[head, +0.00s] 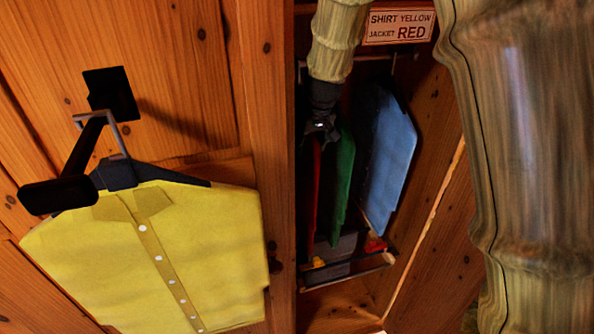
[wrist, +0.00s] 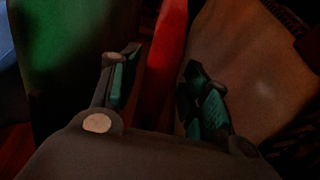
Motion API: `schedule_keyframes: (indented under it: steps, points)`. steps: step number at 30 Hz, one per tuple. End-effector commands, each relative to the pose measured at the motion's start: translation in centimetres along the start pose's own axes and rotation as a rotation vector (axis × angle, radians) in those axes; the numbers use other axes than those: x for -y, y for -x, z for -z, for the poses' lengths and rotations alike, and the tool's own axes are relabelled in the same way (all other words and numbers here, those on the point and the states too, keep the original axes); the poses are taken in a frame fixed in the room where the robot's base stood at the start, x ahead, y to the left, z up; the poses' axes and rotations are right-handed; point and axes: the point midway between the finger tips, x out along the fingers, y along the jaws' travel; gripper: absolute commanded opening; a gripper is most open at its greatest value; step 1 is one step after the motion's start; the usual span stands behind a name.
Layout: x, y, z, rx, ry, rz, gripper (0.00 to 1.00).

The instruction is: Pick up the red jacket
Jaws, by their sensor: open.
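The red jacket hangs edge-on in the dark wardrobe, a thin red strip (head: 313,185) left of the green garment in the head view. In the wrist view the red jacket (wrist: 166,60) rises between the two fingers. My gripper (head: 322,133) is at the top of the hanging clothes, close to the red and green garments. In the wrist view my gripper (wrist: 160,85) is open, with one finger on each side of the red strip. I cannot tell whether either finger touches it. The jacket's hanger is hidden.
A green garment (head: 343,185) and a blue one (head: 392,160) hang to the right. A yellow shirt (head: 170,260) hangs from a black hook on the left wooden panel. A sign (head: 399,26) reads "SHIRT YELLOW JACKET RED". A low rack (head: 350,270) stands below.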

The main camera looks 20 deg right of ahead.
Motion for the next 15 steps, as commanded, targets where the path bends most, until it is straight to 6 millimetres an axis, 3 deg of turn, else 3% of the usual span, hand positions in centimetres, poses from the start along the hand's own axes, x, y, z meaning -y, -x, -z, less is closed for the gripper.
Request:
schedule_keyframes:
  steps: [15]
  points:
    - [-0.5, -4.1, -0.5, 0.001, -0.002, 0.001, 0.46]
